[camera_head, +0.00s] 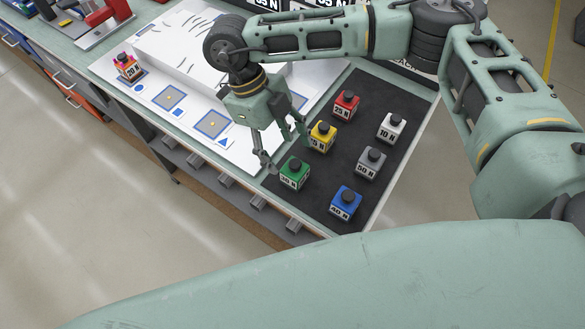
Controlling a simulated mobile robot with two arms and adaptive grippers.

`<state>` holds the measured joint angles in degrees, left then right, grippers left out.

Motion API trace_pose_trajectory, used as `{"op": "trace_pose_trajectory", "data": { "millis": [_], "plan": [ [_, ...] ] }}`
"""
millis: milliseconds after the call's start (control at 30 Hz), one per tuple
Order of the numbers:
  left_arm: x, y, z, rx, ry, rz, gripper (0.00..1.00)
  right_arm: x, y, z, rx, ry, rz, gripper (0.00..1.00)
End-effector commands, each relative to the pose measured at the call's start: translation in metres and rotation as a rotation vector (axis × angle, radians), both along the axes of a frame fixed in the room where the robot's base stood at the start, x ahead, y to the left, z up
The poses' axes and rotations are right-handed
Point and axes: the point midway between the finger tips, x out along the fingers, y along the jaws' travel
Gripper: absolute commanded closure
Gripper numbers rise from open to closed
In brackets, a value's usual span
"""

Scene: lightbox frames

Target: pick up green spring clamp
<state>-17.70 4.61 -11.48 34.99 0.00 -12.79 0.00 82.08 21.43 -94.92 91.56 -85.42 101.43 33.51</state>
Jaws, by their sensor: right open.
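The green thing on the black mat is a small block (292,180) with a black knob on top and a white label on its front. I cannot tell from its shape that it is a spring clamp. It sits upright near the mat's left edge. My right gripper (284,150) is open and points down just behind the green block, with one finger to its left and the other near the yellow block. Nothing shows between the fingers. My left gripper is not in view.
A yellow block (321,138), red block (346,105), white block (391,128), grey block (370,163) and blue block (345,204) stand around it on the black mat (400,100). A white board (185,122) lies left, with an orange-red block (128,69) on it.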

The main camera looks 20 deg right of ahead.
Motion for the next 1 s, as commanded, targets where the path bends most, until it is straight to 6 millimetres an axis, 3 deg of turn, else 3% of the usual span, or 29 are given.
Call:
{"op": "trace_pose_trajectory", "data": {
  "millis": [300, 500, 700, 1000],
  "plan": [
    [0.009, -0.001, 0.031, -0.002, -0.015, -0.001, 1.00, -0.018, -0.013, -0.032, 0.000, 0.004, 0.001, 0.39],
    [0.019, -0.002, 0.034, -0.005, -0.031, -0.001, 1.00, -0.022, -0.017, -0.052, 0.002, 0.001, 0.000, 0.39],
    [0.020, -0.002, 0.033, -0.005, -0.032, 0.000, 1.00, -0.022, -0.017, -0.054, 0.003, 0.001, 0.001, 0.39],
    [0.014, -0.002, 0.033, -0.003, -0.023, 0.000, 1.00, -0.022, -0.017, -0.054, 0.003, 0.001, 0.001, 0.64]
  ]
}}
